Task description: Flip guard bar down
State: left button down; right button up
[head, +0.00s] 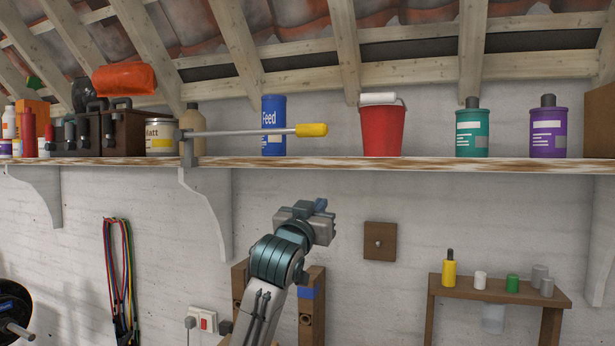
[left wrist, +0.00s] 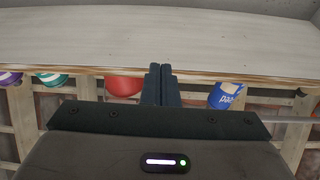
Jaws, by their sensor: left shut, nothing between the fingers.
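The guard bar (head: 245,133) is a thin grey rod with a yellow grip (head: 311,130) at its right end. It runs almost level, just above the shelf edge and in front of the blue Feed container. Its left end meets a grey bracket (head: 187,150) on the shelf edge. Part of the bar also shows at the right of the left wrist view (left wrist: 285,120); its yellow grip is not seen there. My left gripper (head: 321,206) is below the shelf, under the yellow grip and apart from it. Its fingers (left wrist: 161,84) are shut and empty. My right gripper is not in view.
The wooden shelf (head: 420,161) carries a blue container (head: 274,124), a red bucket (head: 382,131), and green (head: 472,131) and purple (head: 547,132) bottles. White brackets support it. A small side table (head: 500,289) stands lower right. Wall space between is mostly clear.

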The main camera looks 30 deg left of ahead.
pick_arm(q)
jog(key=s+a+r+t, duration=0.1)
jog(key=s+r, duration=0.2)
jog(key=r, duration=0.5)
jog(key=s+r+n+t+y, duration=0.1)
jog(key=s+r, duration=0.3)
jog(key=r, duration=0.4)
jog(key=shift+s+a+r+t+y, duration=0.2)
jog(key=shift+s+a+t+y, duration=0.15)
jog(key=shift+t, duration=0.25)
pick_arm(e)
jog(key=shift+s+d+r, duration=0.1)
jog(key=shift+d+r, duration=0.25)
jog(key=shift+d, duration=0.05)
pick_arm(q)
jog(key=shift+w, duration=0.1)
